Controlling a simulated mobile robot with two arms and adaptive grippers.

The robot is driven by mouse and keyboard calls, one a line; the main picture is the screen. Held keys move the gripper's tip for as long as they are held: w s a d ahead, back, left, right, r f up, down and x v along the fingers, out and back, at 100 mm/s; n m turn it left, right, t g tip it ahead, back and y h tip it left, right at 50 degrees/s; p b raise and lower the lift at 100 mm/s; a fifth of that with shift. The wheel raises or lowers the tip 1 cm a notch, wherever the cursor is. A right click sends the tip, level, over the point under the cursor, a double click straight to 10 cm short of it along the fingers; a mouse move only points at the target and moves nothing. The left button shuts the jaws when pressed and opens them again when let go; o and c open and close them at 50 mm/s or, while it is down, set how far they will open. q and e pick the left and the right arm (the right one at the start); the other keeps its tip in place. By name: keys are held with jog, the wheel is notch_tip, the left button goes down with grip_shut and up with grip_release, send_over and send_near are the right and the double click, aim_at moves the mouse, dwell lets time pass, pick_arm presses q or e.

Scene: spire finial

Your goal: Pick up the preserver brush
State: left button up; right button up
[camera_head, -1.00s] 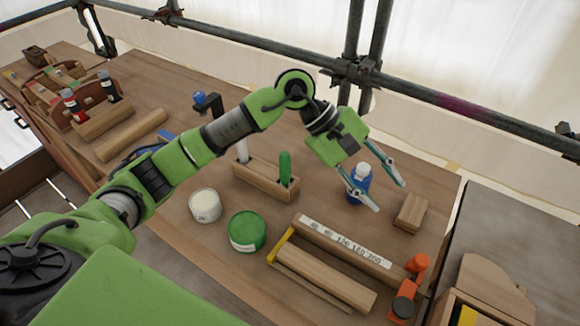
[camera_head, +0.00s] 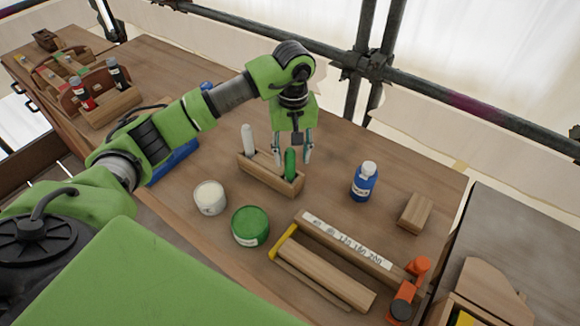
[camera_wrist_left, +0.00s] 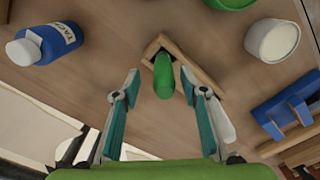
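The brush with the green handle (camera_head: 290,166), which I take as the preserver brush, stands upright in a wooden holder (camera_head: 258,174). A second brush with a white handle (camera_head: 248,140) stands in the same holder. My left gripper (camera_head: 292,158) points down over the green handle, open, with a finger on either side of it. In the left wrist view the green handle (camera_wrist_left: 163,76) shows between the spread fingertips of my left gripper (camera_wrist_left: 159,78), with gaps on both sides. The bristle ends are hidden in the holder. My right gripper is not in view.
A white tin (camera_head: 210,198) and a green tin (camera_head: 250,227) stand in front of the holder. A blue bottle (camera_head: 364,184) and a wooden block (camera_head: 415,213) stand to the right. A labelled wooden rack (camera_head: 345,243) lies at front right.

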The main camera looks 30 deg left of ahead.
aim_at(290, 168)
pick_arm(q)
jog(key=shift+f+p, duration=0.4)
jog(key=shift+f, duration=0.1)
jog(key=f, duration=0.1)
jog(key=f+p, duration=0.1)
jog(key=f, duration=0.1)
jog(key=shift+s+a+f+p, duration=0.1)
jog(key=shift+a+f+p, duration=0.2)
jog(key=shift+p, duration=0.1)
jog(key=shift+f, duration=0.45)
grip_shut()
